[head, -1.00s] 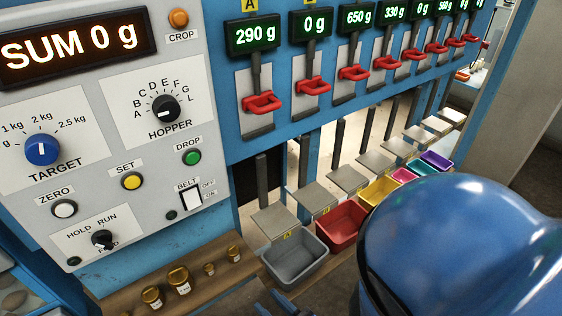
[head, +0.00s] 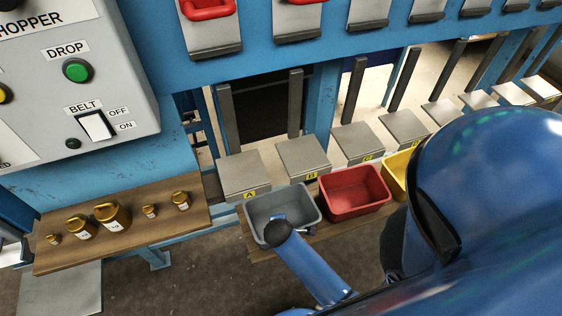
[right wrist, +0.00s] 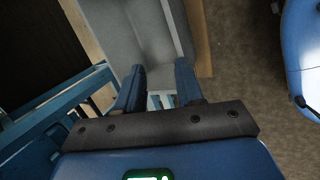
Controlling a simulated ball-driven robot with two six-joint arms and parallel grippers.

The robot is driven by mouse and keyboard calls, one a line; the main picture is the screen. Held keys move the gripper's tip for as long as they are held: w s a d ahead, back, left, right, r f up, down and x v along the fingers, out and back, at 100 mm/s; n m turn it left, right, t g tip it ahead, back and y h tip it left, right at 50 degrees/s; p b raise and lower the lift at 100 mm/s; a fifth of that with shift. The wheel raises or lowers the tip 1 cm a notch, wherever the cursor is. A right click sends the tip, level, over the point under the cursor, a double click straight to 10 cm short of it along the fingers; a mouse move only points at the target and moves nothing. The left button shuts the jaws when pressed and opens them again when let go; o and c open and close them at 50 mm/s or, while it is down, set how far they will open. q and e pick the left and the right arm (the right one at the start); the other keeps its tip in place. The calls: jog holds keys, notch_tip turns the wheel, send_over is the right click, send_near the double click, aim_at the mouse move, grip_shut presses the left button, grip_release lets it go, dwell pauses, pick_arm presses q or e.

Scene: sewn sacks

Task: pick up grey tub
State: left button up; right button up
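The grey tub (head: 262,204) stands on the wooden shelf below the plate marked A, left of the red tub (head: 355,190). The end of my right arm covers its front right part in the head view, and the fingers are hidden there. In the right wrist view the grey tub (right wrist: 148,30) lies just past and between my right gripper's fingertips (right wrist: 160,70). The two fingers are spread apart. I cannot tell whether they touch the tub. My left gripper is not in view.
A yellow tub (head: 397,172) stands right of the red one, partly hidden by my blue body. Several brass weights (head: 112,215) sit on a wooden shelf (head: 150,222) to the left.

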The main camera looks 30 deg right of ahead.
jog(key=shift+w+d+f+n+g+h+b, duration=0.15)
jog(key=shift+d+f+n+g+h+b, duration=0.4)
jog(key=shift+f, duration=1.25)
jog(key=shift+w+d+f+n+g+b, duration=0.25)
jog(key=shift+d+f+g+b, duration=0.6)
jog(key=shift+f, duration=1)
jog(key=shift+w+d+f+n+g+h+b, duration=0.1)
jog(key=shift+d+f+n+g+h+b, duration=0.25)
jog(key=shift+d+f+b, duration=1)
notch_tip(320, 180, down, 2)
jog(key=shift+w+p, duration=0.1)
jog(key=shift+p, duration=0.35)
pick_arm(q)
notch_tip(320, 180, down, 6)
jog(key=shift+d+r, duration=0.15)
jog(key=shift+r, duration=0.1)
pick_arm(e)
jog(key=shift+a, duration=0.1)
grip_shut()
jog(key=shift+r, duration=0.1)
